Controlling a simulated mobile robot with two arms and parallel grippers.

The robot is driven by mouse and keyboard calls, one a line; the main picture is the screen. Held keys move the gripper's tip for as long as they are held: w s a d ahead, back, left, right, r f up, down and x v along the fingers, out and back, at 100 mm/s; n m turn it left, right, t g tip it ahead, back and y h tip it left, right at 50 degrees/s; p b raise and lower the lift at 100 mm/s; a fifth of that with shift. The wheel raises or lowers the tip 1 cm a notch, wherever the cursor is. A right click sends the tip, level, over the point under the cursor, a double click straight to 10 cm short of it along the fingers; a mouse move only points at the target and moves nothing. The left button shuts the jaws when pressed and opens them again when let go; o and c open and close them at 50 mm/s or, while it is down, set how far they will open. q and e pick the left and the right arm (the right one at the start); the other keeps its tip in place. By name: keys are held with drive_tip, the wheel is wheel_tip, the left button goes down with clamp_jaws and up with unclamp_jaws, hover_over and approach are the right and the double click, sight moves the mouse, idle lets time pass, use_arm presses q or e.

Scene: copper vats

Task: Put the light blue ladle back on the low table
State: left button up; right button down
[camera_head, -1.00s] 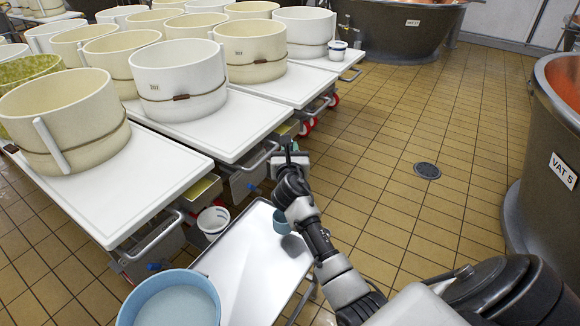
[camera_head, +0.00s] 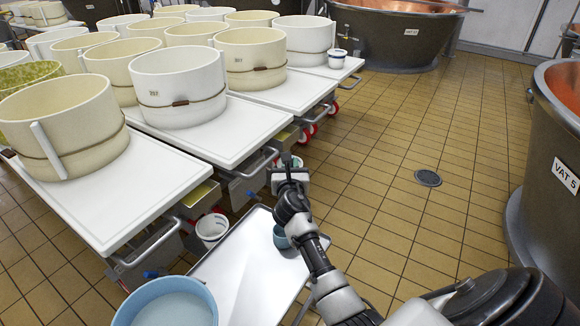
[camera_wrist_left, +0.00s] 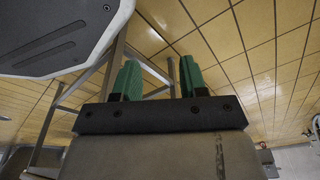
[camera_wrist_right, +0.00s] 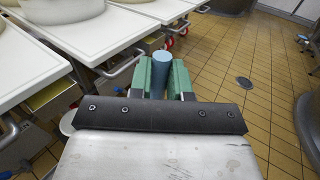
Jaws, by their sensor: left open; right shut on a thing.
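My right gripper (camera_head: 289,168) is shut on a light blue, rounded end (camera_wrist_right: 159,62) that shows between its green fingers in the right wrist view, apparently the ladle's handle. In the head view, the ladle's light blue bowl (camera_head: 280,237) hangs by my right forearm, which partly hides it. The bowl is over the far right part of the low white table (camera_head: 245,275), close above its top or touching it; I cannot tell which. My left gripper (camera_wrist_left: 159,78) is open and empty, seen only in its wrist view, with floor tiles behind it.
A large light blue tub (camera_head: 168,305) stands at the low table's near left. A white bucket (camera_head: 212,229) is beyond its left edge. White carts (camera_head: 125,190) with large cheese moulds fill the left. Tiled floor (camera_head: 400,130) is open to the right, up to a copper vat (camera_head: 545,165).

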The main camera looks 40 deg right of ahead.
drive_tip(key=shift+f, duration=0.1)
use_arm(q)
drive_tip(key=shift+w+r, duration=0.15)
drive_tip(key=shift+w, duration=0.05)
use_arm(e)
drive_tip(key=c, duration=1.1)
unclamp_jaws()
drive_tip(key=shift+o, duration=0.2)
use_arm(q)
drive_tip(key=s+f, duration=0.1)
drive_tip(key=s+f+p, duration=0.1)
drive_tip(key=s, duration=0.1)
drive_tip(key=s+f, duration=0.1)
drive_tip(key=shift+s+a+f+p, duration=0.25)
drive_tip(key=shift+a+p, duration=0.1)
use_arm(e)
drive_tip(key=v, duration=1.2)
drive_tip(key=shift+r, duration=0.25)
